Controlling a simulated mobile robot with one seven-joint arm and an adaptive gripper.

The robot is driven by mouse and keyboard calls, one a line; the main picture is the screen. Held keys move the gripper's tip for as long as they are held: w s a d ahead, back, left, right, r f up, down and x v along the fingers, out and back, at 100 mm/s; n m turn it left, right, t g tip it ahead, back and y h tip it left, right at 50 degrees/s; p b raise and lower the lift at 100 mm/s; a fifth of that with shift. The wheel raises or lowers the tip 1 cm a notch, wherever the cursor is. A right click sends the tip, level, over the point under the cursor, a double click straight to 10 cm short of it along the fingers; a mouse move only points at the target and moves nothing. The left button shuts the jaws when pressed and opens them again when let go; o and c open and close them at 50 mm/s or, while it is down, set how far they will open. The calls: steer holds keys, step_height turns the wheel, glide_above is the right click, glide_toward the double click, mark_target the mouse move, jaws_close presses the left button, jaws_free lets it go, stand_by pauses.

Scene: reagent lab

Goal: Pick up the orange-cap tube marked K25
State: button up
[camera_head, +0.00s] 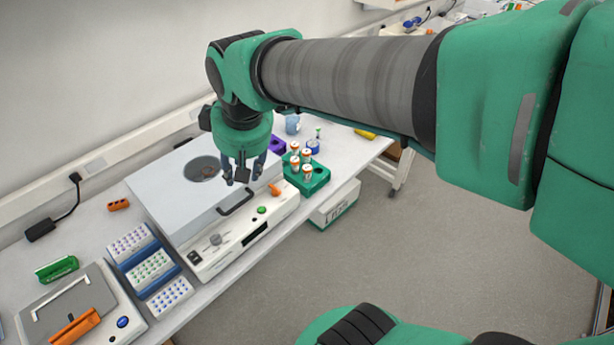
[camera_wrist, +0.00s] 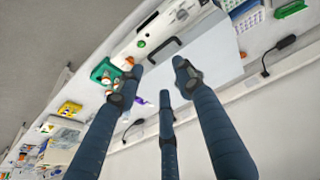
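Several orange-cap tubes (camera_head: 307,169) stand upright in a green rack (camera_head: 318,183) at the right end of the white bench machine. Their labels are too small to read, so I cannot tell which one is K25.
The white machine (camera_head: 170,190) with a black handle stands beside the rack. Blue tube racks (camera_head: 150,268) stand at the left. The bench edge is close by the green rack.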

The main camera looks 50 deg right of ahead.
steer(key=w+d+f+g+p, duration=0.1)
steer(key=w+d+f, duration=0.1)
steer(key=w+d, duration=0.45)
steer(key=n+g+p, duration=0.2)
steer(key=g+p, duration=0.1)
steer(key=p, duration=0.1)
glide_above(307, 167)
step_height(307, 167, down, 17)
steer(key=shift+a+y, duration=0.1)
steer(key=shift+y, duration=0.3)
steer(key=shift+f+b, duration=0.3)
steer(key=shift+f, duration=4)
steer(key=shift+s+f, duration=0.1)
steer(key=shift+f, duration=2.5)
